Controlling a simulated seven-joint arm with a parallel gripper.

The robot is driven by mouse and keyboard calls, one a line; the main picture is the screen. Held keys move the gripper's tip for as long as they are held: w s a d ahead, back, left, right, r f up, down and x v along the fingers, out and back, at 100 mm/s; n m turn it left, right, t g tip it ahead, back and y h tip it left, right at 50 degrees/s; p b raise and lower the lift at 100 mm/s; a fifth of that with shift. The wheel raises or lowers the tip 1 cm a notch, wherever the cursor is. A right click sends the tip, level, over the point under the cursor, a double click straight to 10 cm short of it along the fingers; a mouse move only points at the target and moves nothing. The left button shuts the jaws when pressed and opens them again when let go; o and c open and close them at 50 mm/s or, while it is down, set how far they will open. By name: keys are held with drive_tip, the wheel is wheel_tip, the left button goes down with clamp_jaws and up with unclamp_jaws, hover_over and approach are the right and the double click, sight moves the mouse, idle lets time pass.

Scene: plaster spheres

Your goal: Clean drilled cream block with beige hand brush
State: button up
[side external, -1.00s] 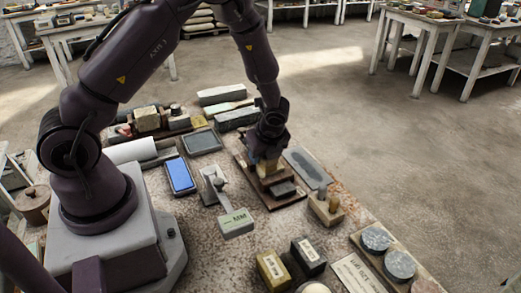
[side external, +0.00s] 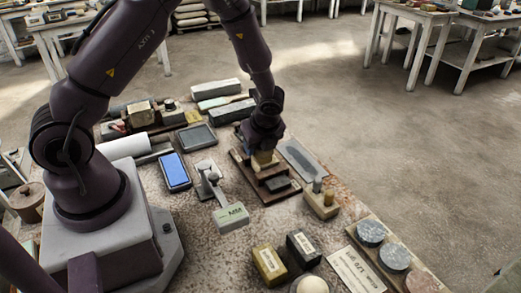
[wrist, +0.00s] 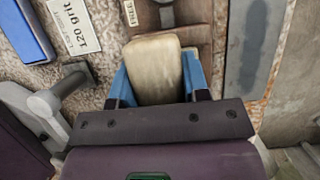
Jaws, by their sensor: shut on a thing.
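My gripper (side external: 263,152) has blue fingers shut on a pale beige, block-shaped thing that looks like the hand brush (wrist: 155,68). It also shows in the side view (side external: 264,160), over a brown wooden stand (side external: 242,172) with a stepped dark part. I cannot tell whether it touches the stand, and no bristles show. A cream block (side external: 141,111) lies among stones at the back left. I cannot tell which is the drilled one.
A blue stone (side external: 174,171) and a grey handled tool with a label (side external: 231,215) lie left of the stand. A grey slate (side external: 300,159) lies to its right. Two labelled blocks (side external: 270,265) and round grey discs (side external: 371,233) are in front.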

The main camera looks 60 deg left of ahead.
drive_tip(key=shift+a+r, duration=0.15)
drive_tip(key=shift+a, duration=0.05)
drive_tip(key=shift+d, duration=1.2)
drive_tip(key=shift+f, duration=0.7)
drive_tip(key=shift+a, duration=1.1)
